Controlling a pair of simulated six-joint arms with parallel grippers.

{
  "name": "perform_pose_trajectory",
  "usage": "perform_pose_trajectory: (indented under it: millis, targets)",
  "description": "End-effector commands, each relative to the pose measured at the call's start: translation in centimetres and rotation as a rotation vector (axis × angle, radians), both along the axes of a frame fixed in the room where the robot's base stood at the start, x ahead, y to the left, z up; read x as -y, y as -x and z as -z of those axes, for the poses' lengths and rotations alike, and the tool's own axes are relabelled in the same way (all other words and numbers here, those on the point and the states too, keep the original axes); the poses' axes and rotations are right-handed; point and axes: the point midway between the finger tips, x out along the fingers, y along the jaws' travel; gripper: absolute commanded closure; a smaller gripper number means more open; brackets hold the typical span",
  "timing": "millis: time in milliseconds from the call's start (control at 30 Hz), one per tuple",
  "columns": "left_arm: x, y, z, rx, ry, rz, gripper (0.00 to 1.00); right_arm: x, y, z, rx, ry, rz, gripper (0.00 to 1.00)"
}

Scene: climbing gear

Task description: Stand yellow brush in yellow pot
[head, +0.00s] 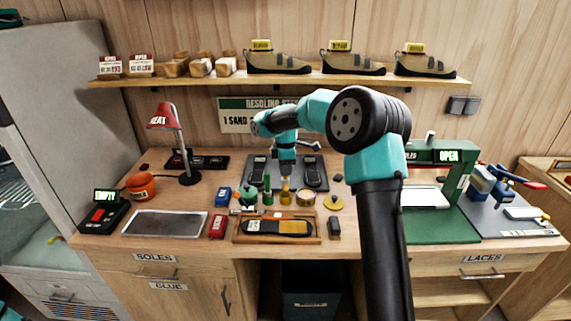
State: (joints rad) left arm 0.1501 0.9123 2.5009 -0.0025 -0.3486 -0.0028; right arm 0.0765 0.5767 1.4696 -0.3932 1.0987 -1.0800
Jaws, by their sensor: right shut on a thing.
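My right gripper (286,174) points straight down over the middle of the bench and is shut on the yellow brush (285,191). The brush is upright, with its lower part just below the fingers. Whether its foot touches the bench is too small to tell. The yellow pot (305,198) stands just right of the brush, and looks open at the top. A round yellow lid (333,203) lies to the right of the pot.
A green brush (268,194) and green pot (245,196) stand close on the left. A wooden tray with a dark sole (280,227) lies in front. Dark soles on a grey mat (258,174) lie behind. A green press (440,190) stands right.

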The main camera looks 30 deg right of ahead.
Motion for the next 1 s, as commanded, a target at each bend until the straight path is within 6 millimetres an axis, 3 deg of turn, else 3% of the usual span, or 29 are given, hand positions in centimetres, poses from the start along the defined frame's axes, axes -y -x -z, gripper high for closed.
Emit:
perform_pose_trajectory:
  millis: [600,1000]
  targets:
    - [0.0,0.0,0.0,0.0,0.0,0.0,0.57,0.1,0.0,3.8,-0.001,0.001,0.001,1.0]
    - [0.0,0.0,0.0,0.0,0.0,0.0,0.57,0.0,0.0,4.7,0.0,0.0,0.001,1.0]
